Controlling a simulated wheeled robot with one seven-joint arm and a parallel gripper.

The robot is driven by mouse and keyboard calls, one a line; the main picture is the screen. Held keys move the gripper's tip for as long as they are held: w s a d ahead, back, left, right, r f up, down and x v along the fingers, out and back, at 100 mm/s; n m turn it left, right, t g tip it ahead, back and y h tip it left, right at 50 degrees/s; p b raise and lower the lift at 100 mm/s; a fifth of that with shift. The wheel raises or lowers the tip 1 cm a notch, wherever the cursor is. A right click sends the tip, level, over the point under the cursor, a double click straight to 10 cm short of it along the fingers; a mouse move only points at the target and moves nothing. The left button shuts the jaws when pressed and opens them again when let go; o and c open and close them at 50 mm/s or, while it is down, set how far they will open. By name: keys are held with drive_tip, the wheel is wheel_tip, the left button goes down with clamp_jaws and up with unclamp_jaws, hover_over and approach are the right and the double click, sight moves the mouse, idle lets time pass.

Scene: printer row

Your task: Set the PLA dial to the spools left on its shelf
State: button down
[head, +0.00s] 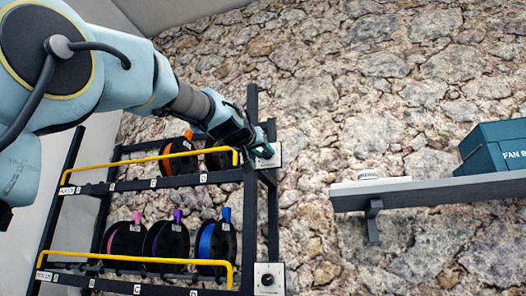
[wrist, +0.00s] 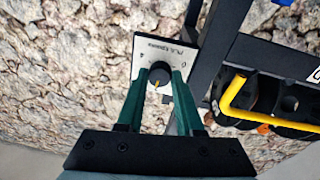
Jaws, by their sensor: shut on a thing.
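The upper dial plate (head: 275,156) is on the right post of the rack; in the wrist view the white plate (wrist: 168,45) bears small lettering, seen upside down, that seems to read PLA. Its black knob (wrist: 158,73) has an orange pointer mark toward the bottom of the picture. My gripper (head: 264,150) is shut on this knob, with one green finger on each side. On the upper shelf (head: 150,183) I see two black spools, one with orange filament (head: 180,158) and one partly behind my gripper (head: 217,160). Which number the pointer meets is too small to tell.
The lower shelf holds spools with pink (head: 124,240), purple (head: 166,241) and blue (head: 214,243) tabs. A second dial (head: 268,279) is on the post below. Yellow rails (head: 130,257) cross the shelf fronts. A wall shelf (head: 430,192) with a teal box (head: 495,148) stands right.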

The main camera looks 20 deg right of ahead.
drive_tip(key=shift+n, duration=0.8)
drive_tip(key=shift+p, duration=0.3)
drive_tip(key=c, duration=0.6)
unclamp_jaws()
drive_tip(key=shift+o, duration=0.2)
drive_tip(key=b+v, duration=0.5)
drive_tip(key=v, duration=0.5)
drive_tip(key=shift+s+a+b, duration=0.2)
drive_tip(key=shift+s+b, duration=0.15)
